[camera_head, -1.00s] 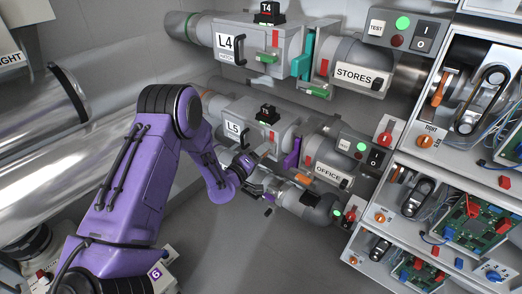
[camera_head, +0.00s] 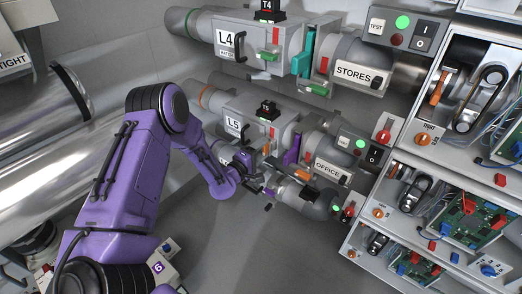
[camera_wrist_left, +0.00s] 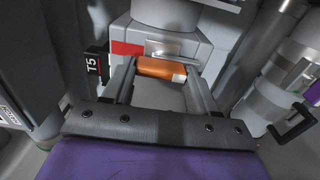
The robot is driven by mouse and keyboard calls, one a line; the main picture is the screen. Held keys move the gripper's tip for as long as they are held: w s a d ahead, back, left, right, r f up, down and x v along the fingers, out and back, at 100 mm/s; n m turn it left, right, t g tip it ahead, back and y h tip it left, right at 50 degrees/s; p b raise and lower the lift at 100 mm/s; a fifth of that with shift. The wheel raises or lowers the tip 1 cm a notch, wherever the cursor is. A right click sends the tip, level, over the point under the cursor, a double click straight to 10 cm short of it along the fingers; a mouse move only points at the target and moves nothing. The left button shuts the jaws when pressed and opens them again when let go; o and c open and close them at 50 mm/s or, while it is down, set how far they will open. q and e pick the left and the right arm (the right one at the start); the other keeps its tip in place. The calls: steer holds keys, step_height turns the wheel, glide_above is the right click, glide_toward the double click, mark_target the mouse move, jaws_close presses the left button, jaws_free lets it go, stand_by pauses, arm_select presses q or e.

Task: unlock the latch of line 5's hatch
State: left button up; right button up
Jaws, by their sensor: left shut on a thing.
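Line 5's box, marked L5 (camera_head: 233,123), sits mid-frame in the head view with a black T5 tag (camera_head: 268,107) on top. A red mark (camera_head: 273,133) shows on its face. A metal plate (camera_wrist_left: 172,47) and a red patch (camera_wrist_left: 127,48) show beyond the handle. My right gripper is not in view.
Line 4's box (camera_head: 229,40), with a green handle (camera_head: 268,55), stands above. A purple slide plate (camera_head: 291,150) and the OFFICE pipe (camera_head: 327,169) are close right of my gripper. Shelves of electronics (camera_head: 462,215) fill the right side. Open floor (camera_head: 285,255) lies below.

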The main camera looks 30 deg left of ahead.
arm_select(q)
steer(key=o, duration=1.1)
steer(key=shift+c, duration=0.2)
steer(key=s, duration=1)
steer(key=shift+s+a, duration=0.25)
steer(key=shift+a, duration=0.15)
